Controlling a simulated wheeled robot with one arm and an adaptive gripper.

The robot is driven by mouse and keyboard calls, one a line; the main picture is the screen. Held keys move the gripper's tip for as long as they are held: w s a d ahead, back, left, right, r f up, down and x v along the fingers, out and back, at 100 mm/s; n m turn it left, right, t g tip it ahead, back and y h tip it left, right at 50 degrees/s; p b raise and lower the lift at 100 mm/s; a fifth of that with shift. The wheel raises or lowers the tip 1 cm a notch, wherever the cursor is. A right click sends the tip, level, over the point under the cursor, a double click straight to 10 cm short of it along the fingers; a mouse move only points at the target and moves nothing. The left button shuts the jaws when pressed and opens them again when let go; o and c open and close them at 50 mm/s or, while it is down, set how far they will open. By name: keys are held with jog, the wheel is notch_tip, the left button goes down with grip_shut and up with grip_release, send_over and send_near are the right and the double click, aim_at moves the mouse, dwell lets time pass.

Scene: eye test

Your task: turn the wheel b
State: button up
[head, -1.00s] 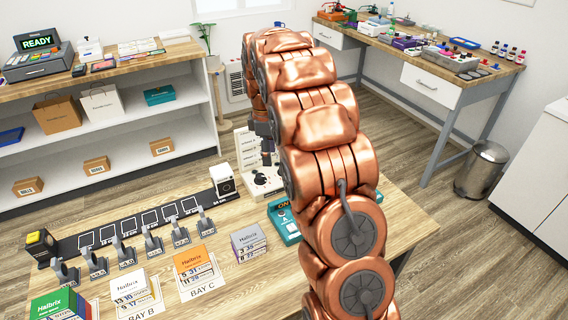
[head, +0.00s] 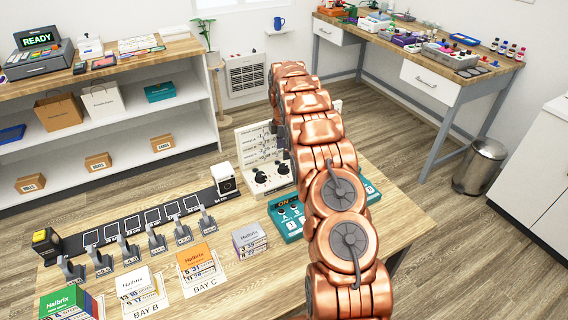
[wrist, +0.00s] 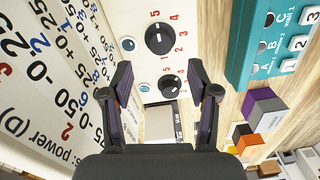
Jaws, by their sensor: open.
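A white unit carries two black dials with red numbers, in the wrist view a larger one (wrist: 160,38) and a smaller one (wrist: 169,86). They also show in the head view, a left dial (head: 260,177) and a right dial (head: 283,168). I cannot read which is wheel b. A printed power chart (wrist: 60,75) stands beside them; in the head view the chart board (head: 256,143) is upright behind the dials. My gripper (wrist: 159,68) is open and empty in the wrist view, pointing toward the dials, apparently not touching them. In the head view my arm mostly hides it.
A teal box (head: 290,231) with A and B knobs sits right of the dials, partly behind my arm. A black rail (head: 140,222) with several clips and a white box (head: 224,179) lie left. Card boxes (head: 195,258) stand in front on the table.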

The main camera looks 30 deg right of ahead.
aim_at(284, 165)
jog(key=shift+s+f+p, duration=0.1)
jog(key=shift+f+p, duration=1.3)
jog(key=shift+f, duration=2.2)
jog(key=shift+c, duration=0.3)
jog(key=c, duration=1)
jog(key=shift+d, duration=0.1)
grip_shut()
jog(key=shift+f, duration=0.1)
